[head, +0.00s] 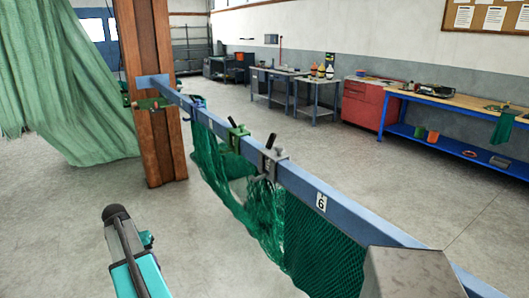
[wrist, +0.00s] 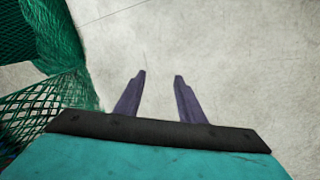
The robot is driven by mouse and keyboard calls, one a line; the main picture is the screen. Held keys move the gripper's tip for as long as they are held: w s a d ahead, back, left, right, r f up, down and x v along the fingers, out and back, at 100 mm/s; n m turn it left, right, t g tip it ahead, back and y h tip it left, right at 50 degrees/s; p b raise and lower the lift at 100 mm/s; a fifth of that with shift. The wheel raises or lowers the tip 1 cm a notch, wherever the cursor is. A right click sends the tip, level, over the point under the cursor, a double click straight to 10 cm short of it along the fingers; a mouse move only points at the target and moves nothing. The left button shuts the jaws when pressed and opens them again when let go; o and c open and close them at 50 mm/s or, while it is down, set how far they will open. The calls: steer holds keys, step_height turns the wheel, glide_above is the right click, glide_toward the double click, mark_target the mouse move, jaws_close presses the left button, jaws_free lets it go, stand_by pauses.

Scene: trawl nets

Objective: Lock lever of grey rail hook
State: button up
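The grey rail hook (head: 276,158) sits over the blue rail (head: 300,182) near the middle of the head view. Its black lever (head: 271,141) sticks up from its top, leaning slightly right. Green netting (head: 222,176) hangs below the rail. My gripper (wrist: 159,75) is open and empty in the wrist view, its two dark fingers apart over bare floor. In the head view my arm is at the lower left, well away from the grey hook, and the fingers cannot be made out there. The hook is not in the wrist view.
A green hook (head: 238,136) with a dark lever sits farther along the rail. A number 6 tag (head: 321,202) is on the near side. A brown post (head: 158,100) carries the far end. Netting (wrist: 55,95) lies left of my fingers. Workbenches (head: 460,105) stand far right.

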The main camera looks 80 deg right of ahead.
steer(key=s+d+r+m+p, duration=0.1)
steer(key=s+d+r+m, duration=0.15)
steer(key=d+r, duration=0.35)
steer(key=s+d+r+m+p, duration=0.1)
steer(key=s+d+r, duration=0.2)
steer(key=d+r, duration=0.35)
steer(key=m+h+p, duration=0.2)
steer(key=m+p, duration=0.3)
steer(key=m, duration=0.5)
glide_toward(272, 134)
step_height(272, 134, up, 2)
steer(key=w, duration=0.1)
steer(key=shift+w+a+r+g, duration=0.2)
steer(key=shift+a+r+g, duration=0.05)
steer(key=shift+a+g, duration=0.2)
steer(key=shift+f, duration=0.15)
steer(key=shift+p+x, duration=2.2)
steer(key=shift+x, duration=4.65)
steer(key=shift+c, duration=0.2)
